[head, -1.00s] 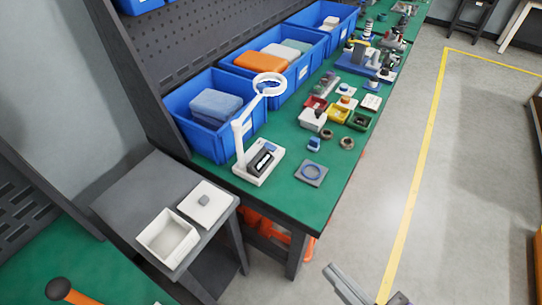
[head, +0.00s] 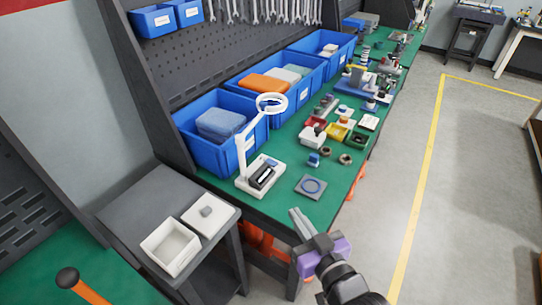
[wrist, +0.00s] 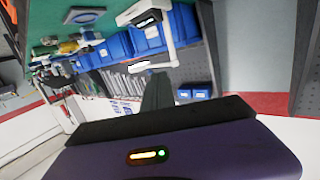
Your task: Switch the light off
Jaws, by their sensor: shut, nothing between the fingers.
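The light is a white ring lamp (head: 272,103) on a slim bent arm. It rises from a white base (head: 258,176) with a dark panel on top, at the near end of the green bench. Whether the ring is lit, I cannot tell. My gripper (head: 297,217) is shut and empty, with purple side parts. It is below and right of the lamp base, near the bench's front corner, apart from the lamp. In the wrist view the scene is upside down; the lamp (wrist: 169,45) shows above my finger tips (wrist: 157,85).
Blue bins (head: 207,112) with folded cloths line the back of the green bench (head: 282,205). A grey plate with a blue ring (head: 311,187) lies right of the lamp base. Small parts trays stand farther along. A low grey table (head: 150,203) holds a white box (head: 170,247).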

